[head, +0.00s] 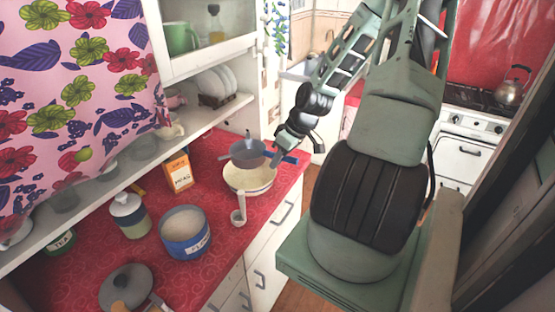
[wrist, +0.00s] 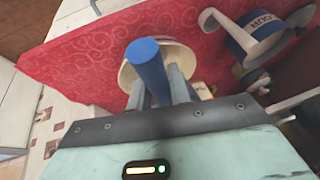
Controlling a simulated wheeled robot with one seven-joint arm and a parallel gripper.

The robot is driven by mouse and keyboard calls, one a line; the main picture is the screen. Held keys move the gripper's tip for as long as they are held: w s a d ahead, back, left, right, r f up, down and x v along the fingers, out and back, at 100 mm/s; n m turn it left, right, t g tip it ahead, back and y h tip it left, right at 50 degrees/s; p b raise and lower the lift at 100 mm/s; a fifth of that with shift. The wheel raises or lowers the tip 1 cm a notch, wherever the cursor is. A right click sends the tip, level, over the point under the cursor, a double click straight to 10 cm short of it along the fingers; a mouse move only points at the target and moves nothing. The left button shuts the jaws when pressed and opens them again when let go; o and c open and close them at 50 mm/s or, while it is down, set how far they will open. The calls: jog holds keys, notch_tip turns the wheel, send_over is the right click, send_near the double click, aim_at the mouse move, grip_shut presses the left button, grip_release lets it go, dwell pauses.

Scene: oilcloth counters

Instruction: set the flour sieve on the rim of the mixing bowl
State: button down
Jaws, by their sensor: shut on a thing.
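The flour sieve (head: 247,152) is a grey-blue pan shape with a blue handle. In the head view it is over the far part of the cream mixing bowl (head: 248,181), which stands on the red counter. I cannot tell whether it touches the bowl's rim. My gripper (head: 279,157) is shut on the sieve's handle, to the right of the bowl. In the wrist view the blue handle (wrist: 148,65) stands between the fingers (wrist: 158,92). It hides much of the cream bowl (wrist: 126,74) behind it, and the sieve's pan is hidden there.
A blue flour canister (head: 184,246) and a ladle (head: 239,215) are nearer than the bowl. An orange-and-white carton (head: 178,172) stands to its left, below the shelf (head: 205,117). A lidded jar (head: 130,216) and a pan (head: 126,287) are further left. The counter's front edge runs close by the bowl.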

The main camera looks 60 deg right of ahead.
jog(key=shift+r+p, duration=0.1)
jog(key=shift+p, duration=0.25)
jog(key=shift+f+b, duration=0.95)
jog(key=shift+f, duration=0.9)
jog(key=shift+f, duration=0.1)
jog(key=shift+f+b, duration=0.5)
jog(key=shift+f, duration=0.65)
jog(key=shift+f, duration=0.15)
